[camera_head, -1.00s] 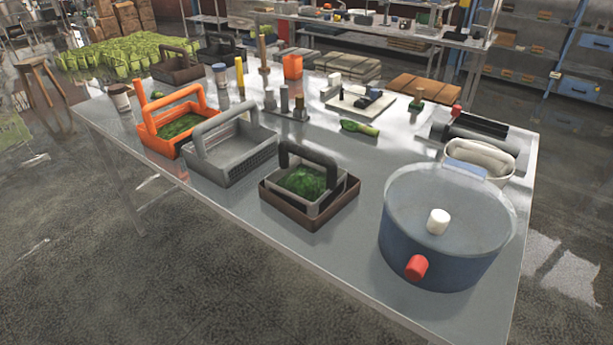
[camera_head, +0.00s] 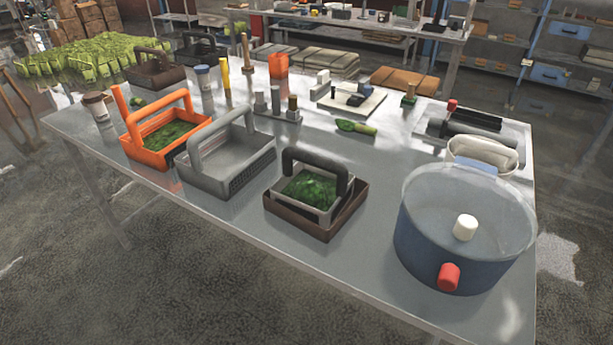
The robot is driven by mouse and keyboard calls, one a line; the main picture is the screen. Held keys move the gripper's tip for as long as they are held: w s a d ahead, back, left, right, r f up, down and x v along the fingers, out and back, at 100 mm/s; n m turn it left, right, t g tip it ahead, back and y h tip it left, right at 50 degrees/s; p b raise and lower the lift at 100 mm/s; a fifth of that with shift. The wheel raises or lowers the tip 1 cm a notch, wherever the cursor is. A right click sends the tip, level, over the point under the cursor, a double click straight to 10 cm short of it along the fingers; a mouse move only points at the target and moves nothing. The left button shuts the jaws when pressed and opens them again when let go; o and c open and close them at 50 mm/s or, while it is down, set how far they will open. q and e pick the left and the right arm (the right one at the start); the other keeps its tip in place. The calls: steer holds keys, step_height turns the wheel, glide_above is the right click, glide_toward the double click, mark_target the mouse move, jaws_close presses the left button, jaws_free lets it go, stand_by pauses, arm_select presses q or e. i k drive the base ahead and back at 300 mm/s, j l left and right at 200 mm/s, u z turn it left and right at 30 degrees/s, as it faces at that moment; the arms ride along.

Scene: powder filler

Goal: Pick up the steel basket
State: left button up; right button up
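A grey steel-coloured basket (camera_head: 228,172) with an arched handle stands upright on the metal table (camera_head: 215,225), near its front edge. It looks empty. An orange basket (camera_head: 150,152) with green matter inside stands close on its left. A brown tray (camera_head: 322,226) holding a smaller grey basket (camera_head: 330,212) with a dark handle and green contents stands on its right, with a gap between. Neither of my grippers is in view.
Dark baskets (camera_head: 155,72) stand at the back left. A green scoop (camera_head: 357,127) and small upright cylinders lie further back. The table's middle is mostly clear.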

mark_target(317, 189)
steer(key=i+j+z, duration=0.15)
steer(key=j, duration=0.25)
steer(key=i+j+z, duration=0.15)
steer(key=j, duration=0.3)
steer(key=j+z, duration=0.15)
steer(key=j, duration=0.3)
steer(key=i+j+z, duration=0.15)
steer(key=j, duration=0.3)
